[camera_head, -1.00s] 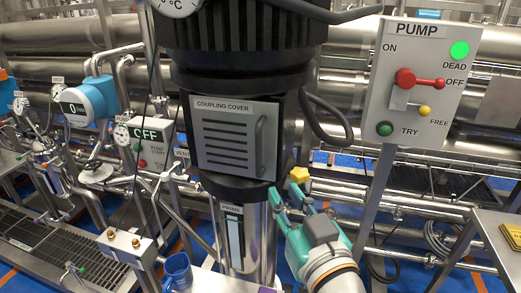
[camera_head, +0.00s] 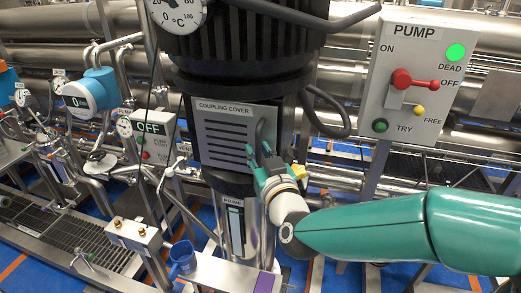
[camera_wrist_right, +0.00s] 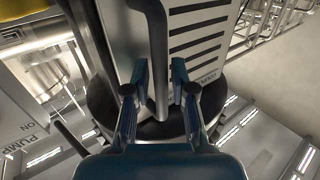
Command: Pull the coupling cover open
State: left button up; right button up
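The coupling cover (camera_head: 222,140) is a light grey slotted panel on the front of the dark pump column, and it sits closed. Its upright bar handle (camera_head: 262,132) is at the panel's right side, partly hidden by my right gripper. My right gripper (camera_head: 260,153) is at the handle's lower part. In the right wrist view, the handle (camera_wrist_right: 157,45) runs between the two fingers of the right gripper (camera_wrist_right: 159,75). The fingers stand apart on either side of it with small gaps. The cover's slots (camera_wrist_right: 200,30) show to the right there. My left gripper is not in view.
The pump switch box (camera_head: 415,85), with a red lever and green light, stands to the right on a post. A yellow knob (camera_head: 299,170) is close beside my right gripper. A black cable loops right of the column.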

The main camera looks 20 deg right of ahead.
grip_shut()
